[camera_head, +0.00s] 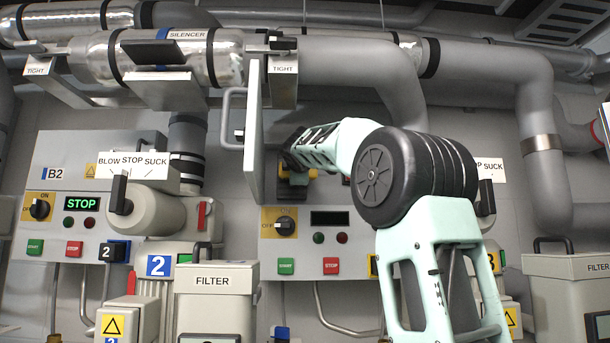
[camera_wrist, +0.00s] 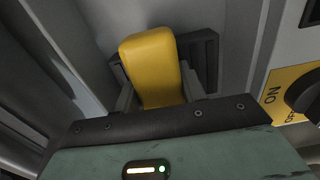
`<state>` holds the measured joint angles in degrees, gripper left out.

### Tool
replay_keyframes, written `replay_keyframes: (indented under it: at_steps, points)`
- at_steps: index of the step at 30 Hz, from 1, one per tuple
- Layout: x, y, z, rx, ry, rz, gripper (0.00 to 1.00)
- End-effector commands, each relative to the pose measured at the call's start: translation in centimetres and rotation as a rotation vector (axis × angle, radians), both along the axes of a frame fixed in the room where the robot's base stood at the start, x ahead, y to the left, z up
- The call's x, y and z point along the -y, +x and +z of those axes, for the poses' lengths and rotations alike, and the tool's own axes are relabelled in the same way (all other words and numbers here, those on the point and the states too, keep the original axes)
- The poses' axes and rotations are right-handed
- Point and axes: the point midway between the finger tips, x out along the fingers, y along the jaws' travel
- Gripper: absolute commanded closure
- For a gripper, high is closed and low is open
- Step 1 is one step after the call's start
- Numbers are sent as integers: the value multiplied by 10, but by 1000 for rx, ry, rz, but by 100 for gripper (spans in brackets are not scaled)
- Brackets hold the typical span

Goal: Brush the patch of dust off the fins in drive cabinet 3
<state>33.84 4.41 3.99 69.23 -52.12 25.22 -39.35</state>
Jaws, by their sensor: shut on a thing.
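My gripper (camera_wrist: 158,92) is shut on a yellow block-shaped handle (camera_wrist: 150,60), which looks like the brush's handle. Its bristles are hidden. Dark ribbed fins (camera_wrist: 207,62) show behind and beside the handle in the wrist view; whether the brush touches them I cannot tell. No dust patch can be made out. In the head view my gripper reaches in just right of an open grey cabinet door (camera_head: 255,130), above a panel with a black knob; a bit of yellow (camera_head: 292,192) shows below it. My arm hides the cabinet's number and much of its inside.
The open door with its handle (camera_head: 232,118) stands close left of my gripper. The silencer pipe (camera_head: 185,55) and a "TIGHT" tag (camera_head: 284,70) are above. A knob (camera_wrist: 305,95) is right of the opening. Filter boxes (camera_head: 215,300) stand below.

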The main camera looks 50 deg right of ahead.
Motion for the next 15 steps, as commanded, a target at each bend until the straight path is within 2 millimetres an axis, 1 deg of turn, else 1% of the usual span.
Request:
replay_keyframes:
  at_steps: [1, 8, 15]
  points:
    - [-1, 3, -2, -3, 2, 2, 77]
    - [-5, 9, -4, -4, 3, 3, 77]
    - [-19, 24, -4, -4, 3, 5, 77]
